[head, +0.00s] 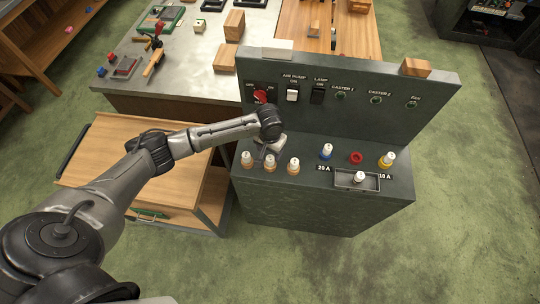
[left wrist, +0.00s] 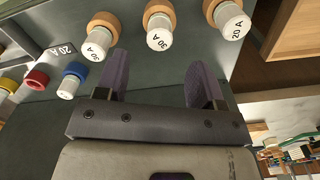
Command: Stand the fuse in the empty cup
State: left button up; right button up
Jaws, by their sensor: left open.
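The empty cup is a red ring (head: 356,157) on the dark bench, between a blue cup (head: 326,156) and a yellow cup (head: 385,163), each holding a white fuse. It also shows at the left of the left wrist view (left wrist: 37,79). A white-topped fuse (head: 360,177) is in a shallow grey tray (head: 343,184) in front of the red cup; I cannot tell whether it stands or leans. My left gripper (head: 262,152) is open and empty, above and behind the orange-based fuses. Its two purple fingers (left wrist: 158,75) are apart with nothing between them. My right gripper is not in view.
Several white fuses stand in orange cups (head: 270,163) at the bench's left; two labels read 30 A and one 20 A in the left wrist view (left wrist: 158,38). An upright switch panel (head: 345,110) rises behind. A wooden cart (head: 110,165) stands left.

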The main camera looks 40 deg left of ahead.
aim_at(270, 158)
pick_arm(q)
jog(key=shift+r, duration=2.7)
